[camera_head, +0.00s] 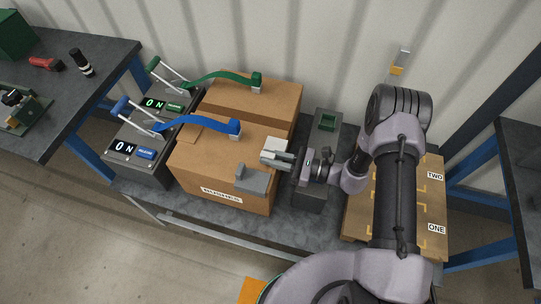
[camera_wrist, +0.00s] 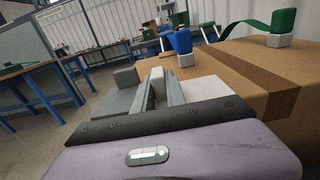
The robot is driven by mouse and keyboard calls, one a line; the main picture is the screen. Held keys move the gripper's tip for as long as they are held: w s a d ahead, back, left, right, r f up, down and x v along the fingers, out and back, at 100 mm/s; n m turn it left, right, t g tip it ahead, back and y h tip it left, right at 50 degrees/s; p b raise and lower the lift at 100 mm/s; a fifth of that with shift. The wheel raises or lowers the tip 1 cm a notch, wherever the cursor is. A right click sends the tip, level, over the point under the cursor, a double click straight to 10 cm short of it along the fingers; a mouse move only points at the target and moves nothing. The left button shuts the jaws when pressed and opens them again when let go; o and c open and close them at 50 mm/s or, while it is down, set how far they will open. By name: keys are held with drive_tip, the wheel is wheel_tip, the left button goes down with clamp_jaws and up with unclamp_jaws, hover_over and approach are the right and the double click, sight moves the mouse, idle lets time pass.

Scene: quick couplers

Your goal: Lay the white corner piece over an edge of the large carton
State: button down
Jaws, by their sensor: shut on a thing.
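The white corner piece (camera_head: 276,146) is at my gripper, by the right edge of the large carton (camera_head: 222,160). My gripper (camera_head: 281,160) is shut on the upright part of the piece. In the wrist view the white corner piece (camera_wrist: 207,89) shows a flat plate to the right of the fingers (camera_wrist: 160,94), with a pale block between them. I cannot tell whether the plate touches the carton or hangs just above it. A grey corner piece (camera_head: 254,181) lies on the carton's front right corner; it also shows left of the fingers in the wrist view (camera_wrist: 118,100).
A blue strap (camera_head: 208,123) ends in a white block on the large carton. A green strap (camera_head: 222,77) reaches the carton behind. Two ON units (camera_head: 146,148) stand left.

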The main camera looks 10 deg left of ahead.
drive_tip(key=shift+f, duration=0.15)
drive_tip(key=c, duration=1.3)
unclamp_jaws()
drive_tip(key=s+d+p, duration=0.2)
drive_tip(key=d+p, duration=0.1)
drive_tip(key=d, duration=1.4)
drive_tip(key=shift+s+d, duration=0.15)
drive_tip(key=shift+s, duration=0.05)
wheel_tip(320, 180, up, 12)
drive_tip(key=a+n+g+h, duration=0.1)
drive_tip(key=n+g+h, duration=0.3)
drive_tip(key=n+g, duration=0.15)
drive_tip(key=s+r+n+t+h, duration=0.4)
drive_tip(key=s+r+n+h, duration=0.1)
drive_tip(key=r, duration=0.6)
drive_tip(key=s+r+n+t+h, duration=0.4)
drive_tip(key=s+r+h, duration=0.2)
drive_tip(key=s+r, duration=0.4)
drive_tip(key=shift+d+r+n+t+h, duration=0.3)
drive_tip(key=shift+r+n+t+h, duration=0.1)
drive_tip(key=shift+r, duration=0.2)
